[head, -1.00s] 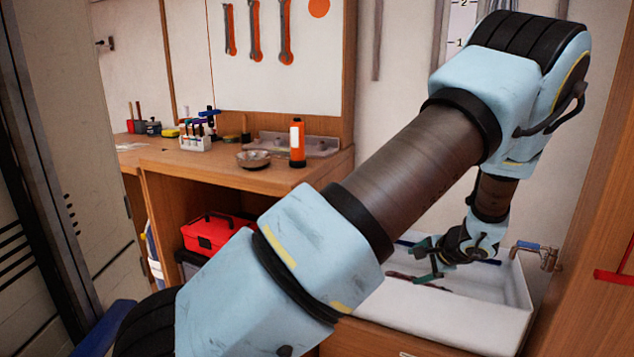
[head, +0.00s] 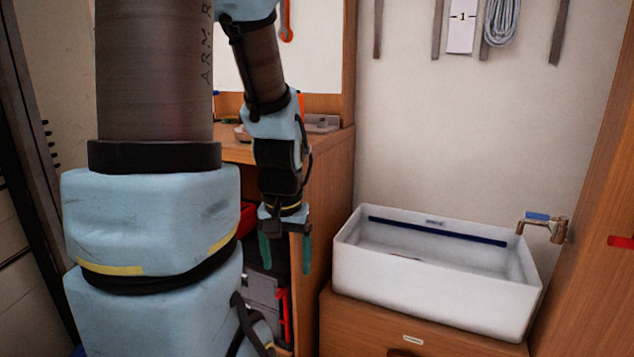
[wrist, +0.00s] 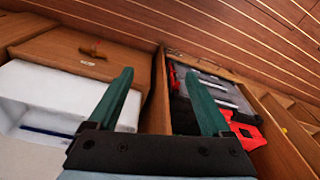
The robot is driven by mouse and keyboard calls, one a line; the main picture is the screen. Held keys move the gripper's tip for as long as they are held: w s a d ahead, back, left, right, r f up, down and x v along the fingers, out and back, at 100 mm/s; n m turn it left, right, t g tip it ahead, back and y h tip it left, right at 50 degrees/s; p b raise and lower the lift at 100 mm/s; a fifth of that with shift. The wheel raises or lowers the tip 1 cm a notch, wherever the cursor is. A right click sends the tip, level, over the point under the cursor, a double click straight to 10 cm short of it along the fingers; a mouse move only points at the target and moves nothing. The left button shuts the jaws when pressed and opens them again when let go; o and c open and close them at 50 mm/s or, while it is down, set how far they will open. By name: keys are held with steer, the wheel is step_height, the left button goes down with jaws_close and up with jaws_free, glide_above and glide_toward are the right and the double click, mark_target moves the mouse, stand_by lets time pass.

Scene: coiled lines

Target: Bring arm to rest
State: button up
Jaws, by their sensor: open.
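My gripper (head: 285,252) hangs from my folded arm, its two green fingers pointing down and spread apart with nothing between them. It is in front of the open shelf under the workbench, left of the white sink. In the wrist view the gripper (wrist: 165,102) is open, its fingers on either side of the cabinet's upright wooden panel. My arm's large upper links fill the left of the head view and hide much of the workbench.
The white sink (head: 430,283) stands on a wooden cabinet (head: 365,328), with a tap (head: 545,226) at its right. A coiled line (head: 502,22) hangs on the back wall. A red and black toolbox (wrist: 248,132) is on the shelf.

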step_height(320, 180, up, 18)
steer(key=s+p, duration=0.1)
steer(key=p, duration=1.7)
steer(key=shift+s+a+n, duration=0.2)
steer(key=shift+a+n, duration=0.2)
steer(key=shift+a, duration=0.05)
